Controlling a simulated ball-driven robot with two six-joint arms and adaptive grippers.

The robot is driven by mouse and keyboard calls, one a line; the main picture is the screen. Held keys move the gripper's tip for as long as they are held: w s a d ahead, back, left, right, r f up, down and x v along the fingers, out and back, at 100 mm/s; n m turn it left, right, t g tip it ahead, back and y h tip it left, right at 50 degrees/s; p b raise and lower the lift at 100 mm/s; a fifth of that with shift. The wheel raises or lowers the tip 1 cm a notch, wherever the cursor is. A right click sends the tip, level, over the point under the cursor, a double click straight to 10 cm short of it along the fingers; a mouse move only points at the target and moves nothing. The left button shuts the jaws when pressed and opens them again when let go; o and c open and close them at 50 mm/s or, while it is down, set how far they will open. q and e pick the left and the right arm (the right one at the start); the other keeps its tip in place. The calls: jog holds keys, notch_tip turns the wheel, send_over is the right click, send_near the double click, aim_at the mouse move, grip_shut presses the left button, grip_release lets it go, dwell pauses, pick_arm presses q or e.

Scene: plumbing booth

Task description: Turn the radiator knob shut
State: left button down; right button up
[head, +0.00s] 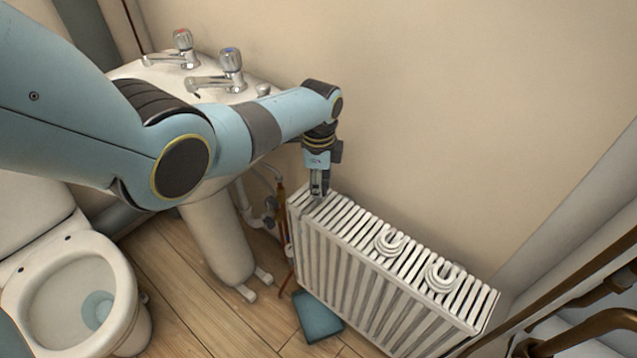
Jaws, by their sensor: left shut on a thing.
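The white ribbed radiator (385,275) stands along the wall at the centre right of the head view. My left gripper (318,194) points down at the far left end of the radiator's top. Its fingers are closed together on a small thing there, which I take to be the radiator knob. The fingers hide the knob, so its shape and how far it is turned cannot be seen. My right gripper is not in view.
Two white coiled pieces (389,241) (443,277) sit on the radiator top. A sink with two taps (231,68) stands behind my left arm, a toilet (75,300) at lower left. A blue-green block (318,316) lies on the floor. Copper pipes (585,325) run at lower right.

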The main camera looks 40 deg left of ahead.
pick_arm(q)
jog(key=c, duration=1.3)
grip_release()
notch_tip(320, 180, up, 12)
jog(key=shift+o, duration=0.3)
